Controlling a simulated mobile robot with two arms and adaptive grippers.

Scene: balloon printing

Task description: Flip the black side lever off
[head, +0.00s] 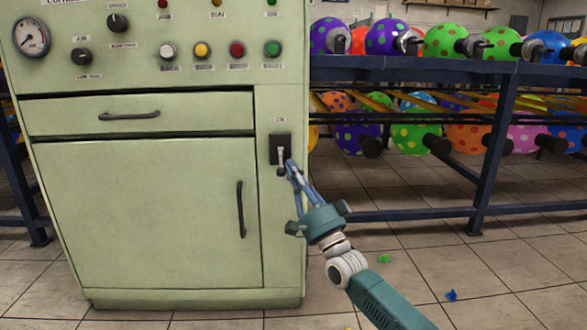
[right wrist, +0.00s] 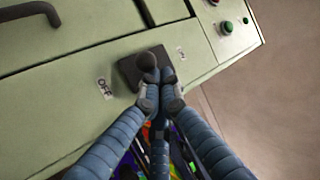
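The black side lever sits on a dark plate (head: 280,149) on the right part of the green cabinet's front. In the head view its handle points down, with a dark round knob (head: 282,172) at the lower end. In the right wrist view the knob (right wrist: 147,62) shows over the dark plate, between an "OFF" label (right wrist: 104,88) and a second small label (right wrist: 181,52). My right gripper (head: 290,164) is at the lever, its blue fingers drawn together; its fingertips (right wrist: 160,84) are right by the knob. I cannot tell whether they touch it. My left gripper is out of view.
The green cabinet (head: 150,210) has a drawer handle (head: 129,115), a door handle (head: 241,209), knobs and coloured buttons above. A dark blue rack (head: 495,150) of patterned balloons stands at right. Small scraps (head: 450,295) lie on the tiled floor, which is otherwise open.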

